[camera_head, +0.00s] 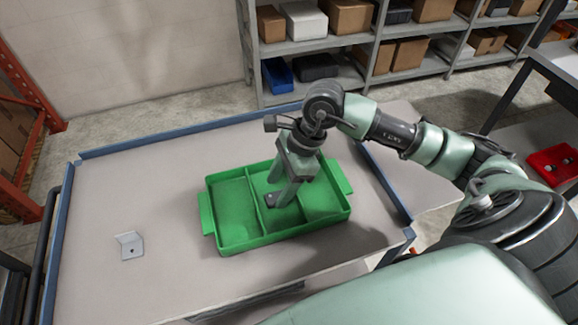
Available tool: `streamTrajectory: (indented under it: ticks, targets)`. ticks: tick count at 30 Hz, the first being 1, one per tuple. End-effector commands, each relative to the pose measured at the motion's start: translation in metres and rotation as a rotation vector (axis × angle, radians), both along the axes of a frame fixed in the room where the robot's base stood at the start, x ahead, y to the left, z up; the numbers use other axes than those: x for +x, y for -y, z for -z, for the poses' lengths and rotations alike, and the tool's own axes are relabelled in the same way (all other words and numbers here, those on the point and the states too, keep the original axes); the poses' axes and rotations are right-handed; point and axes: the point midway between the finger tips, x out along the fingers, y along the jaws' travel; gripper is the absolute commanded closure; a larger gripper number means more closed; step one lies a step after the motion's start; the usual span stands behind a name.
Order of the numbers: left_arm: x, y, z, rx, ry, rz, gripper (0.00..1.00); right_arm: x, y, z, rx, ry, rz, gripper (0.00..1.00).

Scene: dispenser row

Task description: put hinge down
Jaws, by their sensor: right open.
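A small dark piece (271,199), seemingly the hinge, shows low in the middle compartment of the green tray (278,240). My right gripper (283,190) points down into that compartment, and its jaws are open. Its fingertips are right beside the dark piece; I cannot tell whether they touch it. The gripper hides part of the piece and the compartment floor. My left gripper is out of view.
A grey angled bracket (130,246) lies on the table (165,200) left of the tray. Blue rims (190,132) edge the table. Shelves (320,45) with cardboard boxes stand behind. A red bin (553,165) sits at the far right. The table's left side is mostly clear.

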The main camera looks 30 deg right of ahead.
Motion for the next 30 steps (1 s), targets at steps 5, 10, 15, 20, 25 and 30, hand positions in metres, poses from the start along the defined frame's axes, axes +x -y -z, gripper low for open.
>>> streamTrajectory:
  ticks: [5, 10, 15, 20, 25, 30]
  targets:
    - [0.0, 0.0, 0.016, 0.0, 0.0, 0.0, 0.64, -0.002, 0.017, -0.036, -0.003, 0.008, 0.001, 0.46]
    - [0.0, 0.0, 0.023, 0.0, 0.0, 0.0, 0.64, -0.006, 0.028, -0.066, -0.003, 0.006, 0.0, 0.46]
    - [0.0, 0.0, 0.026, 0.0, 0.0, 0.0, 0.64, -0.008, 0.034, -0.084, -0.001, 0.003, 0.001, 0.46]
    - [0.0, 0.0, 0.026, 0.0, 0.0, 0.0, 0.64, -0.009, 0.035, -0.088, 0.0, 0.0, 0.0, 0.46]
    - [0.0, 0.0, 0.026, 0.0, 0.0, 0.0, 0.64, -0.009, 0.035, -0.088, 0.0, 0.0, 0.0, 0.46]
    - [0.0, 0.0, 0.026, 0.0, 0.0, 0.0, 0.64, -0.009, 0.035, -0.088, 0.0, 0.0, 0.0, 0.46]
